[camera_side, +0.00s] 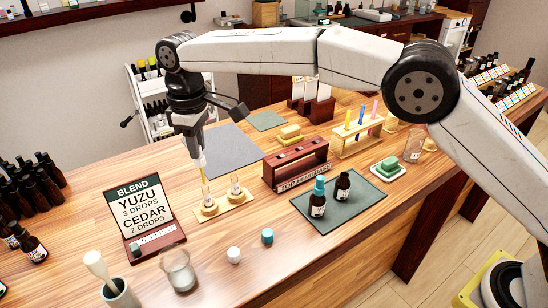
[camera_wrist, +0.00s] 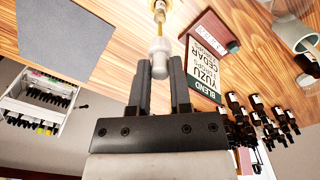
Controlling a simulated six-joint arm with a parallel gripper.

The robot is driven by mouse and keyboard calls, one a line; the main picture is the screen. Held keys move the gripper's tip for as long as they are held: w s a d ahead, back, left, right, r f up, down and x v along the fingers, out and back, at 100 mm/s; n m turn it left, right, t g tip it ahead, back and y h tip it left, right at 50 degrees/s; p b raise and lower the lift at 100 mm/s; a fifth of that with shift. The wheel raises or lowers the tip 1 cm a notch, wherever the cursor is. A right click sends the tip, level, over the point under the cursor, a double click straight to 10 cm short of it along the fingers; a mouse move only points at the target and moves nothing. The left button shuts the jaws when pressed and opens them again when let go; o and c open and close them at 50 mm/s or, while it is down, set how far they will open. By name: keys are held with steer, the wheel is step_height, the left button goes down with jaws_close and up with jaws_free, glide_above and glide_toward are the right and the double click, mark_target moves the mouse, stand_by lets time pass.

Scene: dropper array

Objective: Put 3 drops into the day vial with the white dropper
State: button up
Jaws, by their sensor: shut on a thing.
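My gripper (camera_side: 200,156) is shut on the white dropper (camera_side: 203,165), which points down; the wrist view shows its white bulb (camera_wrist: 159,54) between my two fingers (camera_wrist: 159,72). Two small clear vials stand on a light wooden holder (camera_side: 238,206): a left one (camera_side: 209,201) and a right one (camera_side: 235,187). The dropper's tip is at the mouth of the left vial; whether it is inside or just above cannot be told. I cannot read which vial is the day one. Two dark bottles stand on a green mat (camera_side: 336,217), one teal-topped (camera_side: 318,198), one without a coloured top (camera_side: 343,187).
A blend sign (camera_side: 144,212) reads yuzu 3 drops, cedar 2 drops. A white piece (camera_side: 234,255) and a teal piece (camera_side: 267,236) lie in front of the holder. A dark red rack (camera_side: 296,165) stands right of it, a glass jar (camera_side: 178,268) at front left.

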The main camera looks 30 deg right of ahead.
steer(key=shift+r, duration=0.1)
steer(key=shift+r, duration=1.85)
steer(key=shift+d, duration=0.1)
steer(key=shift+d, duration=0.2)
steer(key=d+f+m, duration=0.1)
steer(key=d+m, duration=0.2)
steer(key=d, duration=1.3)
steer(key=s+d+f+m, duration=0.1)
steer(key=s+d, duration=0.2)
steer(key=d, duration=0.4)
steer(key=s+d+f+m, duration=0.1)
steer(key=s+d+f, duration=0.1)
steer(key=s+d, duration=0.2)
steer(key=d, duration=0.3)
steer(key=shift+d+m, duration=0.25)
steer(key=shift+m, duration=0.15)
